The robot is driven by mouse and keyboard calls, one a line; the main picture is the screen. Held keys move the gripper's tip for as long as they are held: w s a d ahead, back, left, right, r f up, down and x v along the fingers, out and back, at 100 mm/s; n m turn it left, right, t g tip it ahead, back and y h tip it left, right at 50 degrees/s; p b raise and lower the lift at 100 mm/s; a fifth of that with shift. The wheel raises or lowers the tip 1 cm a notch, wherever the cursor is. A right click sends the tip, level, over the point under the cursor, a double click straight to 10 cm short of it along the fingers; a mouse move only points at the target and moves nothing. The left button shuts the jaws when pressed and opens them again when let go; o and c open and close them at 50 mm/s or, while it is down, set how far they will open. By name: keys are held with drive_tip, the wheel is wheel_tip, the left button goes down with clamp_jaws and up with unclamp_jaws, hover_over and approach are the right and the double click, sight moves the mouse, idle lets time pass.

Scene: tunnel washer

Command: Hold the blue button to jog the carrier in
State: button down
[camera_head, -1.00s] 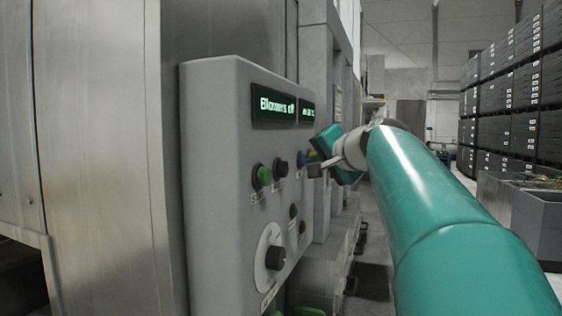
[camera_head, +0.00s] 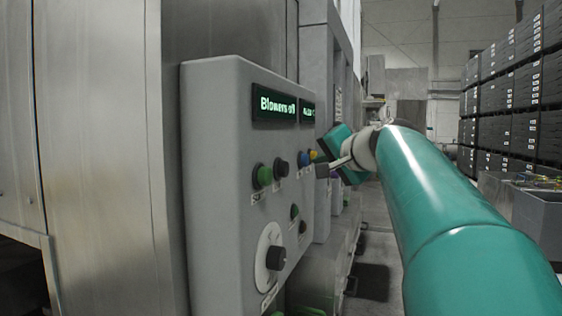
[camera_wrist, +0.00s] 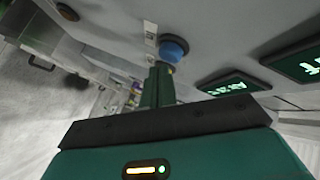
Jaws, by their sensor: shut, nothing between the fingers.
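In the wrist view the blue button (camera_wrist: 173,48) stands out from the panel face, just beyond the fingertips. My gripper (camera_head: 322,170) is shut and empty, to the right of the blue button in the head view, with a small gap between them. In the wrist view its fingers (camera_wrist: 160,68) point at the panel close beside the blue button.
Green button (camera_head: 262,176), black knobs and a rotary dial (camera_head: 272,257) are on the same panel. Dark stacked crates (camera_head: 510,95) stand at the right; the aisle floor between is open.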

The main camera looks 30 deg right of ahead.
drive_tip(key=shift+s+d, duration=0.15)
drive_tip(key=shift+s, duration=0.05)
drive_tip(key=shift+s+d, duration=0.8)
drive_tip(key=shift+s, duration=0.2)
drive_tip(key=shift+s+d, duration=0.75)
drive_tip(key=shift+s, duration=0.25)
